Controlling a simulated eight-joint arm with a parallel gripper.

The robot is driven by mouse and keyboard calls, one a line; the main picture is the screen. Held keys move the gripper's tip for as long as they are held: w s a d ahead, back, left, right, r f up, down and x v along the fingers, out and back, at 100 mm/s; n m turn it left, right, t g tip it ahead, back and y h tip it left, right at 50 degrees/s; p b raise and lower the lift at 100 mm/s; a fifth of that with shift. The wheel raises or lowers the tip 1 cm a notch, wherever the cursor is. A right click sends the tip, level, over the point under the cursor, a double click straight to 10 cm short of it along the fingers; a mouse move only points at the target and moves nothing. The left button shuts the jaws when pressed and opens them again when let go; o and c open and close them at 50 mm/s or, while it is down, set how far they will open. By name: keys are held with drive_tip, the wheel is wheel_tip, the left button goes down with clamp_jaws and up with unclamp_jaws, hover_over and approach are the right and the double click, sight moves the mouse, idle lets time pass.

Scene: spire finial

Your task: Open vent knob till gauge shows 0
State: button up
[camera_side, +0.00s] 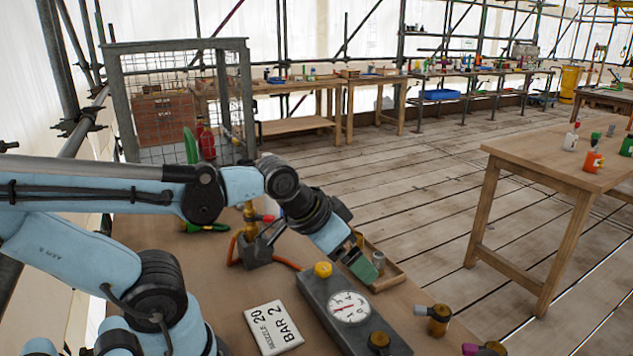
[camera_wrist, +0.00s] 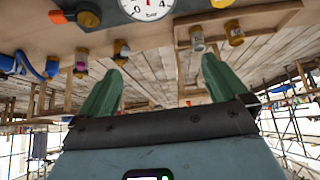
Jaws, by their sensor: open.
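A round white gauge (camera_side: 349,306) is set in the top of a long dark grey box (camera_side: 316,290). It also shows, cut off by the top edge, in the wrist view (camera_wrist: 148,8), marked "bar"; its reading is not clear. A yellow knob (camera_side: 323,269) sits at the far end of the box and a dark, brass-coloured knob (camera_side: 379,341) at the near end. I cannot tell which is the vent knob. My gripper (camera_side: 364,262) is above the bench, just right of the box's far end. In the wrist view its green fingers (camera_wrist: 163,78) are wide apart and empty.
A shallow wooden tray (camera_side: 386,270) is close behind my gripper. A brass fitting (camera_side: 438,320) stands to the right. A hose and brass valve (camera_side: 250,222) are behind my arm.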

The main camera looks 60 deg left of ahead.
sight(322, 267)
drive_tip(key=shift+w+a, duration=0.1)
drive_tip(key=shift+a, duration=0.05)
drive_tip(key=c, duration=0.4)
drive_tip(key=a+r+m+g, duration=0.1)
drive_tip(key=a+g, duration=0.1)
drive_tip(key=a, duration=0.1)
drive_tip(key=a+r+m+g, duration=0.1)
drive_tip(key=a+g, duration=0.1)
drive_tip(key=a+r+g, duration=0.1)
drive_tip(key=a+g, duration=0.1)
drive_tip(key=a, duration=0.1)
drive_tip(key=shift+w+a+m+g, duration=0.35)
drive_tip(key=shift+m+g, duration=0.05)
drive_tip(key=c, duration=0.3)
drive_tip(key=shift+a+f, duration=0.15)
drive_tip(key=shift+f, duration=2.85)
drive_tip(key=shift+a+f, duration=0.15)
drive_tip(key=shift+f, duration=2.8)
drive_tip(key=c, duration=1.1)
